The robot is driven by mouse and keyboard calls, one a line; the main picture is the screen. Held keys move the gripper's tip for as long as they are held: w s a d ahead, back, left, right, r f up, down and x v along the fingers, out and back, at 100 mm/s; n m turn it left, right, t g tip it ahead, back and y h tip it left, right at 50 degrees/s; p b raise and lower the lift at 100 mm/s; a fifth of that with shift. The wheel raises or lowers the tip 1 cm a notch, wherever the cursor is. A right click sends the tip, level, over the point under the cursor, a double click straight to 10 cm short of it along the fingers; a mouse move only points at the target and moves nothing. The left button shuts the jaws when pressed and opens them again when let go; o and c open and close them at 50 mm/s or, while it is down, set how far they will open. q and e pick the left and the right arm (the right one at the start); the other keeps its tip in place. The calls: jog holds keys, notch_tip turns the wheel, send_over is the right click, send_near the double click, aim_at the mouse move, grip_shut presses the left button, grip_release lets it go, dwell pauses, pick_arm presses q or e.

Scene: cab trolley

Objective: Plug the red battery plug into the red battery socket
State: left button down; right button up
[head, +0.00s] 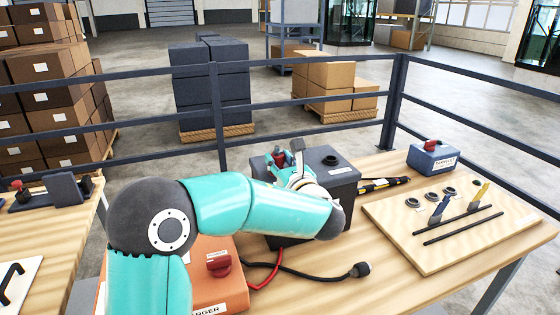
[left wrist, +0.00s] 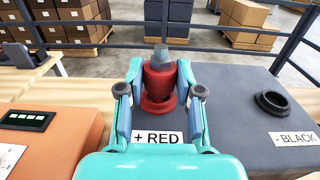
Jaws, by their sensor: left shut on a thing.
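The red battery plug (left wrist: 160,78) is between the fingers of my left gripper (left wrist: 160,92), which is shut on it; it also shows in the head view (head: 279,157). The plug stands about upright with a grey top. Directly beneath it is the red battery socket (left wrist: 158,104), by the "+ RED" label on the dark battery box (head: 343,178). Plug and socket overlap in the left wrist view, so I cannot tell how deep the plug sits. My left gripper (head: 287,168) is over the battery, partly hidden by its arm. My right gripper is not in view.
The black socket (left wrist: 272,103) is open, right of the red one. A black plug (head: 360,269) lies on the bench by its cable. An orange charger (head: 215,290) stands nearer. A wooden board (head: 400,222) with tools and a blue box (head: 432,160) are at the right.

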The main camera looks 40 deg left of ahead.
pick_arm(q)
jog(key=shift+f+b, duration=0.45)
jog(key=shift+f, duration=0.1)
jog(key=c, duration=0.7)
grip_release()
jog(key=v, duration=1.2)
